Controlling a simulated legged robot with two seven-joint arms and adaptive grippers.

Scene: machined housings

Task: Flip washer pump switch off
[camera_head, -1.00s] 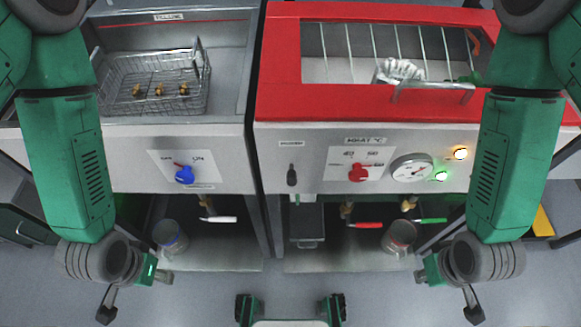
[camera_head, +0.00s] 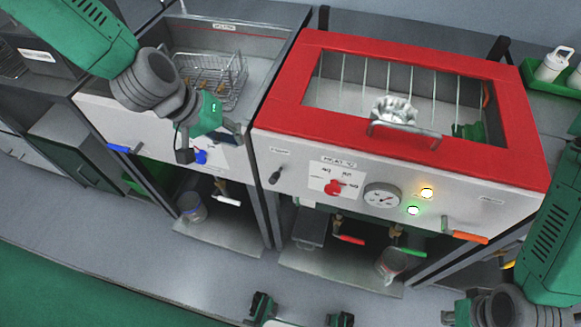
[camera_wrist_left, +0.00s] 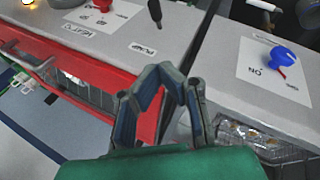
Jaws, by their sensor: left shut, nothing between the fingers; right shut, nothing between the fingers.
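The washer pump switch (camera_head: 275,177) is a small black lever on the light front panel, left of the red heat knob. Its thick end points down in the head view. In the left wrist view the same switch (camera_wrist_left: 154,13) shows at the top, beside the PUMP label (camera_wrist_left: 142,48). My left gripper (camera_head: 238,132) is shut and empty, in front of the left unit's panel, up and left of the switch and apart from it. Its fingers (camera_wrist_left: 168,72) also show in the left wrist view. My right gripper (camera_head: 447,317) is shut and empty at the lower right, far from the switch.
The red-framed washer lid (camera_head: 390,140) has a handle at its front. A blue knob (camera_head: 201,157) is close below my left gripper. A wire basket (camera_head: 225,85) is in the left basin. Red knob (camera_head: 333,188), gauge (camera_head: 382,198) and lit lamps lie right of the switch.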

